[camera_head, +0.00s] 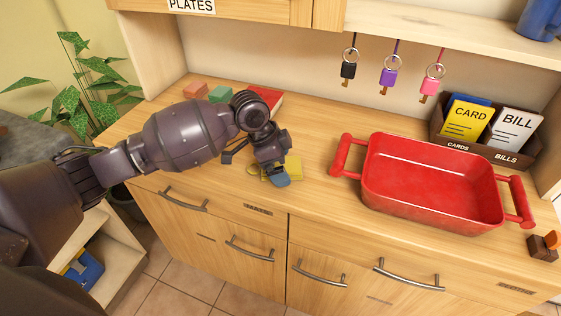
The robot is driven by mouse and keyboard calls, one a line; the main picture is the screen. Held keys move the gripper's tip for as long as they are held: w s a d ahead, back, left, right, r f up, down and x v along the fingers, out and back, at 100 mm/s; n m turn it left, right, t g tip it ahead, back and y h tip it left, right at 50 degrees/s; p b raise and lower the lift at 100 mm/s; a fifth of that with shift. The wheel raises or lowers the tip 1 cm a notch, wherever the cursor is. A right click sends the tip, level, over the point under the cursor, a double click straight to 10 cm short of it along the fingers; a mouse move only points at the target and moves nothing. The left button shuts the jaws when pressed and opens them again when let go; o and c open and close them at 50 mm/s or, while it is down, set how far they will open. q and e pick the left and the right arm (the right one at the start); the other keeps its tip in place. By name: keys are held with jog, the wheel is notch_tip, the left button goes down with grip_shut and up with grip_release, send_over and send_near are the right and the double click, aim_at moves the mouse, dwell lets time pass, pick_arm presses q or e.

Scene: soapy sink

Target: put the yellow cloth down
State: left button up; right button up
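The yellow cloth (293,168) is a small yellow patch at the counter's front, left of the red tray. My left gripper (274,172) reaches in from the left and points down right over it, hiding part of it. A small blue-grey piece shows at the gripper's tip, in front of the yellow; I cannot tell whether it is a fingertip or a separate thing. I cannot tell whether the fingers grip the cloth or whether it rests fully on the wood. My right gripper is not in view.
A red tray (425,213) with two handles stands right on the wooden counter (325,122). Behind it is a box with cards and bills (480,150). Keys (390,76) hang from the shelf. Small blocks (196,90) and a red book (268,97) lie at the back left.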

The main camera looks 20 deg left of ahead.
pick_arm(q)
jog(key=shift+r, duration=0.1)
jog(key=p+v, duration=0.2)
jog(key=v, duration=1)
dwell(0.4)
